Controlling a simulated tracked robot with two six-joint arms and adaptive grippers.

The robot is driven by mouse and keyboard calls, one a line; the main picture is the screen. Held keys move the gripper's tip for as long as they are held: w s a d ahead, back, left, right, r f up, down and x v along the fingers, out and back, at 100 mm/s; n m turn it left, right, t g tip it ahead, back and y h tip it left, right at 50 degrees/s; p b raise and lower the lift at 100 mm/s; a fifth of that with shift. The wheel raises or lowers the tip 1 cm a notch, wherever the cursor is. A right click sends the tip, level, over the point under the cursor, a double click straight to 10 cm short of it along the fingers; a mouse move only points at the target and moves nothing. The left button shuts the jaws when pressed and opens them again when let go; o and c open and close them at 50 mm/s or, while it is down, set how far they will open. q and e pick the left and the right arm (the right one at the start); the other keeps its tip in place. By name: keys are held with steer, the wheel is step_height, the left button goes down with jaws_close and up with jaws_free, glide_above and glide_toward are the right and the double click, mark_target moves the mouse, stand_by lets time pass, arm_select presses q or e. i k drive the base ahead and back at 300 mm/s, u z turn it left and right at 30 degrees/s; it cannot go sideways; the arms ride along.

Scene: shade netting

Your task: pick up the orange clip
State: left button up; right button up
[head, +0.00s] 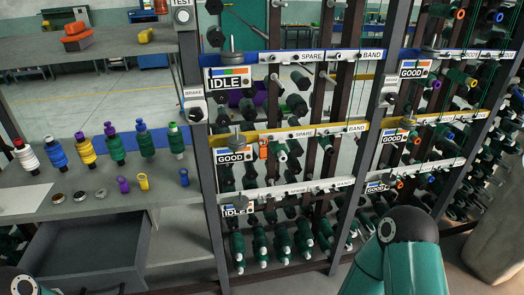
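A small orange piece (263,150), which looks like the orange clip, sits on the rack's middle rail, just right of a GOOD label (235,155). It is small here, and I cannot tell how it is fastened. A larger orange-red object (76,37) rests on the upper left shelf; its shape is unclear. My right arm shows as a teal link with a dark joint at the bottom right. A bit of my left arm shows in the bottom left corner. Neither gripper shows in the head view.
A grey bench (100,200) at left carries several coloured spools, a purple piece (123,185), a yellow piece (143,181) and small round parts. An open drawer (85,255) juts out below. The rack's uprights and many green bobbins crowd the middle and right.

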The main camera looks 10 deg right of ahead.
mark_target(263, 148)
steer(key=u, duration=0.05)
steer(key=i, duration=0.9)
steer(key=z, duration=0.1)
